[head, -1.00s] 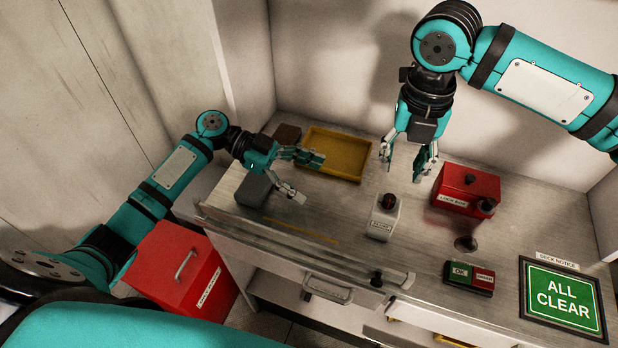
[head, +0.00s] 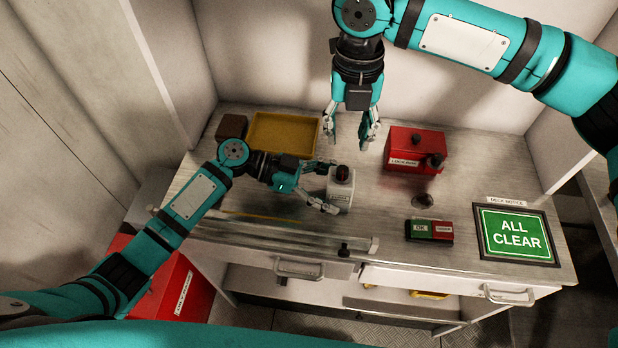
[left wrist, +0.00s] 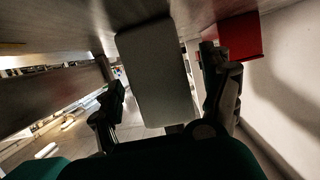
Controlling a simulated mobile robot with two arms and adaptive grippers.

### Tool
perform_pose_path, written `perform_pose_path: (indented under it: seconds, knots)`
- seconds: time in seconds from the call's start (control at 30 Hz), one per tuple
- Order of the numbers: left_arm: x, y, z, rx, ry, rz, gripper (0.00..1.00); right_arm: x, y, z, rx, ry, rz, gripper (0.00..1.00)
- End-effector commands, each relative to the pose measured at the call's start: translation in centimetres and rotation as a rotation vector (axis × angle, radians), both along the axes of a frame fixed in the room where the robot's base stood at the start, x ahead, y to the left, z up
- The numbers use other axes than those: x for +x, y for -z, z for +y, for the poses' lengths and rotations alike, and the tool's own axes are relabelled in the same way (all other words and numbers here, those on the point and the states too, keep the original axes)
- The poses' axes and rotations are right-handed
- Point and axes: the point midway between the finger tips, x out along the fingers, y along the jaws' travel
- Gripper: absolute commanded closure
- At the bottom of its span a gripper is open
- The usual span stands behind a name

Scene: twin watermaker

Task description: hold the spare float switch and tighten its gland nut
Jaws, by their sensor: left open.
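A small pale upright box with a dark reddish knob on top, seemingly the spare float switch (head: 341,190), stands on the bench. Its label is too small to read, and the knob looks like its gland nut (head: 343,174). My left gripper (head: 328,188) is open, with its fingers on either side of the box from the left. In the left wrist view the pale box (left wrist: 155,75) lies between the spread fingers; contact cannot be told. My right gripper (head: 349,142) hangs behind the box, fingers pointing down, apart and empty.
A yellow tray (head: 285,118) and a brown block (head: 231,127) are at the back left. A red box (head: 414,152) with dark knobs stands at the back right. A green and red button box (head: 429,230) and an ALL CLEAR sign (head: 516,235) are at the front right.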

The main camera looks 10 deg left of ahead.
Motion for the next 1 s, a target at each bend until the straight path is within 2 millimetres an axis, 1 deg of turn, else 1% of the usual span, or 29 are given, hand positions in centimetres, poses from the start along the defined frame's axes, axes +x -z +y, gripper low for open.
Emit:
perform_pose_path:
  seconds: [0.1,0.2,0.5,0.57,1.0]
  knots:
    - [0.0,0.4,-1.2,0.001,0.0,0.0,0.19,0.0,0.0,0.0,0.0,0.0,0.0,0.62]
    - [0.0,0.5,-1.7,0.001,0.0,0.001,0.19,0.0,0.0,0.0,0.0,0.0,0.0,0.62]
    - [0.0,0.6,-1.8,0.001,-0.001,0.001,0.19,0.0,0.0,0.0,0.0,0.0,0.0,0.62]
    - [0.0,0.6,-1.8,0.001,-0.001,0.001,0.26,0.0,0.0,0.0,0.0,0.0,0.0,0.62]
    - [0.0,0.6,-1.8,0.001,-0.001,0.001,0.83,0.0,0.0,0.0,0.0,0.0,0.0,0.62]
